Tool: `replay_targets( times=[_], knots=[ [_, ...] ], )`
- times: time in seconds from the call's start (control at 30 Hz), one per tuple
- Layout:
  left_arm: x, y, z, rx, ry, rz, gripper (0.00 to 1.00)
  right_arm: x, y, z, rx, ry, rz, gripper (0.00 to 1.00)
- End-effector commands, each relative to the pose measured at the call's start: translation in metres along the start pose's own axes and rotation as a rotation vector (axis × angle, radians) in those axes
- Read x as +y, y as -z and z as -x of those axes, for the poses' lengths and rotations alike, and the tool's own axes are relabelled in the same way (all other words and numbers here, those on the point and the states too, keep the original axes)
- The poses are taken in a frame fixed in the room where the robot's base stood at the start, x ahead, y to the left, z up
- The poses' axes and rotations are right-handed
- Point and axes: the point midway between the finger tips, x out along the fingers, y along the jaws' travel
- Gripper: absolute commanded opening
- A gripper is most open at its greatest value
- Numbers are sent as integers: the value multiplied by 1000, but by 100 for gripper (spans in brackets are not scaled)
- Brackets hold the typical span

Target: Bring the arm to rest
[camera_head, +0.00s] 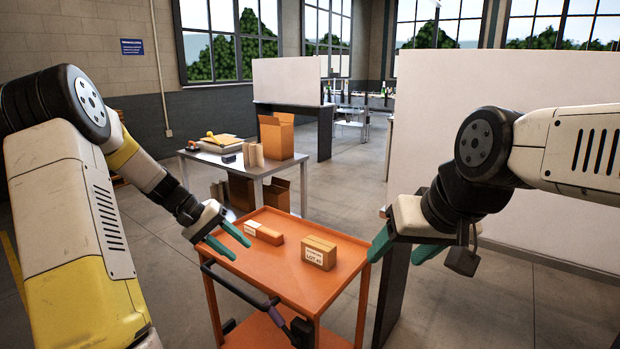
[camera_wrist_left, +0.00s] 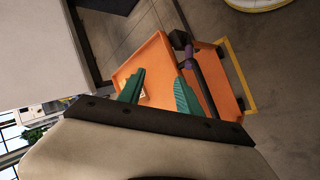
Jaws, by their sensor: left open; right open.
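My left gripper (camera_head: 229,241) is open and empty over the left edge of the orange cart (camera_head: 290,277). Its two green fingers (camera_wrist_left: 158,92) stand apart in the left wrist view, with the cart's top (camera_wrist_left: 150,62) beyond them. My right gripper (camera_head: 402,250) is open and empty, just right of the cart's right edge.
A black handle (camera_head: 238,289) runs along the cart's near left side. A table (camera_head: 250,168) behind holds an open cardboard box (camera_head: 276,135) and smaller items. White partitions (camera_head: 525,140) stand at the right and back. Floor at the left of the cart is clear.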

Motion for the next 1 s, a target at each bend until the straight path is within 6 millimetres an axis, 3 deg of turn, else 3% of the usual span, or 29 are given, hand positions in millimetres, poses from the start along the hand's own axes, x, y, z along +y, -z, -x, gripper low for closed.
replay_targets(
  times=[0.03,0.1,0.4,0.7,0.83,1.0],
  knots=[
    [21,-15,11,4,59,-34,41,0,0,0,0,0,0,61],
    [42,-34,22,14,130,-65,41,0,0,0,0,0,0,61],
    [106,-128,70,136,372,-199,41,0,0,0,0,0,0,61],
    [126,-218,100,331,475,-316,41,0,0,0,0,0,0,61],
    [125,-240,105,393,481,-348,41,0,0,0,0,0,0,61],
    [123,-252,106,427,480,-364,41,0,0,0,0,0,0,61]
  ],
)
